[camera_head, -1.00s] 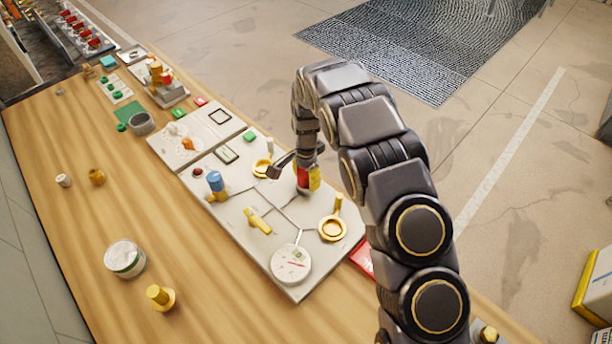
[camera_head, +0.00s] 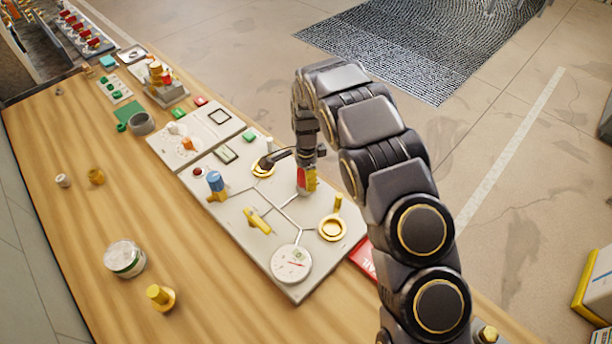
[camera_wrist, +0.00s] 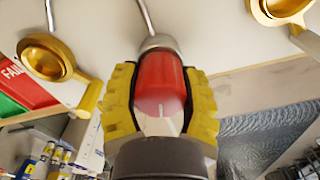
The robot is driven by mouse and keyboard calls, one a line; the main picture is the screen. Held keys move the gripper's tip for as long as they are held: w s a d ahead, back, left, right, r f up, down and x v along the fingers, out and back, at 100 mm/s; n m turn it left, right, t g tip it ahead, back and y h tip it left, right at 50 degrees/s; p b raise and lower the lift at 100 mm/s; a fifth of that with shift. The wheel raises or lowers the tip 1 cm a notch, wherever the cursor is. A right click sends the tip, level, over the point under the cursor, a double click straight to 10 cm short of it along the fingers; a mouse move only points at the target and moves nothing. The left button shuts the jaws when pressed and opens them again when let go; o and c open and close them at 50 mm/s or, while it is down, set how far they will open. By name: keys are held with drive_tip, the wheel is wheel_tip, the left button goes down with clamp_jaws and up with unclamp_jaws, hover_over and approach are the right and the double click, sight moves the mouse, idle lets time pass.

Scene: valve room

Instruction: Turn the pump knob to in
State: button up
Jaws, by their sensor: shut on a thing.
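A red knob (camera_wrist: 160,85) with a white marker line fills the middle of the wrist view, on a grey metal collar. My gripper (camera_wrist: 160,100) is shut on it, with a yellow padded finger on each side. In the head view my gripper (camera_head: 306,180) points down onto the right part of the white panel (camera_head: 235,220), and the knob is mostly hidden by it. No label by the knob is readable, so its set position cannot be told.
The panel also bears a blue-topped valve (camera_head: 215,183), a yellow lever (camera_head: 257,222), a brass ring valve (camera_head: 332,228) and a round gauge (camera_head: 291,263). A white-lidded jar (camera_head: 124,259) and a yellow peg (camera_head: 160,297) stand on the wooden bench.

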drive_tip(key=shift+r, duration=0.1)
drive_tip(key=o, duration=1.1)
wheel_tip(320, 180, up, 12)
drive_tip(key=shift+d, duration=0.1)
